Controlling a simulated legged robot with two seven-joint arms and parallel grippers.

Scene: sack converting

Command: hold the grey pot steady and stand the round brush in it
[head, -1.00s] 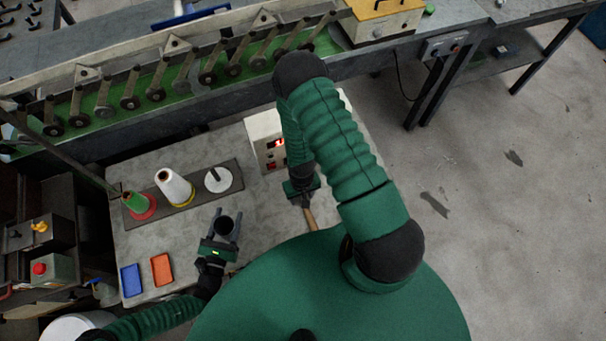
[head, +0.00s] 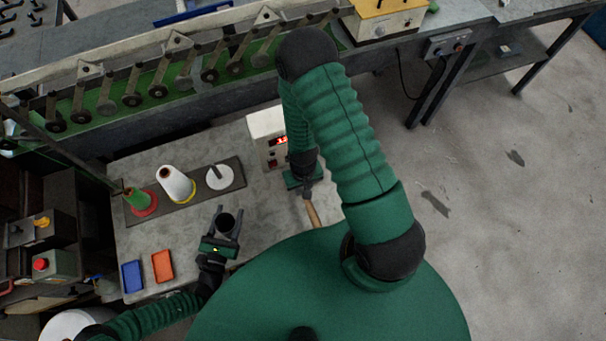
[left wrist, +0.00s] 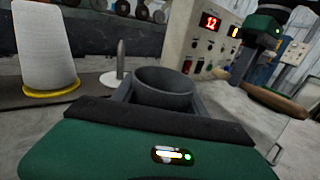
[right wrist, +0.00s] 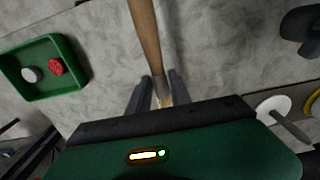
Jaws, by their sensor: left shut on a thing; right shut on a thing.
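The grey pot (head: 227,221) stands on the grey table, open end up. My left gripper (head: 228,226) is shut around it, one finger on each side. The pot (left wrist: 164,86) also shows between the fingers in the left wrist view; its inside bottom is hidden. My right gripper (head: 307,188) is shut on the round brush (head: 313,213), to the right of the pot and apart from it. In the right wrist view the brush's wooden handle (right wrist: 144,35) runs away from the fingers (right wrist: 157,92), which close near its pale ferrule.
A dark board (head: 203,204) behind the pot bears a green cone, a white cone (head: 177,184) and a white disc with a peg (head: 219,177). A control box (head: 268,140) stands behind my right gripper. Blue (head: 132,276) and orange (head: 162,266) trays lie front left.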

